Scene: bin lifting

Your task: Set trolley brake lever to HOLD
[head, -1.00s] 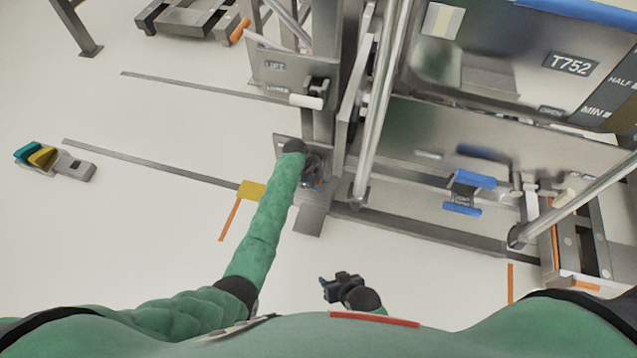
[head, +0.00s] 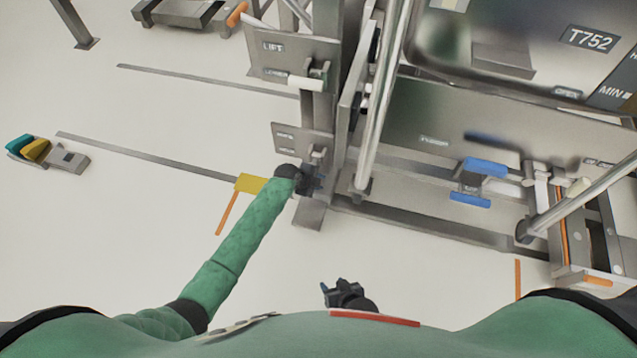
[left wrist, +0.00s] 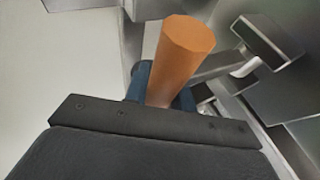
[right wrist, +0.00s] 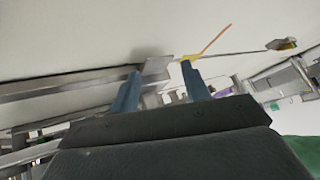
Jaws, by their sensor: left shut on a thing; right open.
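My left gripper (head: 312,184) is at the lower part of the trolley's post, just below a small steel plate (head: 290,138) with two labels too small to read. In the left wrist view the gripper (left wrist: 160,85) is shut on an orange lever handle (left wrist: 182,58), whose end sticks out beyond the fingers. In the head view the gripper hides the handle. My right gripper (head: 340,290) is open and empty, low in front of my body.
A LIFT/LOWER plate with a white-handled lever (head: 305,83) sits above on the post. The T752 bin (head: 480,40) and blue-handled latch (head: 480,180) are to the right.

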